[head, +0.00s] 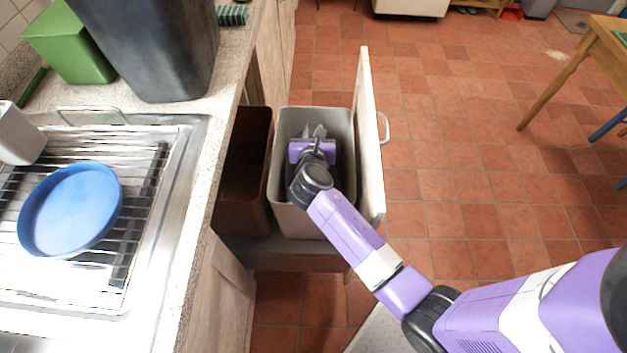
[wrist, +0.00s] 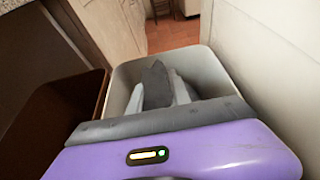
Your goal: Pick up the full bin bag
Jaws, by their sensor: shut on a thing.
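The bin bag (head: 317,130) is a grey shape inside the light grey bin (head: 352,228) in the pulled-out drawer; most of it is hidden by my arm and gripper. My gripper (wrist: 160,85) reaches down into this bin from above and is shut on the bag. In the wrist view, dark and pale grey pieces stand up just beyond the purple gripper body, within the bin's rim (wrist: 122,74). The head view shows my gripper (head: 314,134) near the far half of the bin. I cannot tell how full the bag is.
A brown bin (head: 243,180) stands left of the grey one. The tall drawer front (head: 366,150) with its handle is close on the right. The counter edge is on the left, with a blue plate (head: 70,210) on a rack. The tiled floor (head: 450,150) to the right is open.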

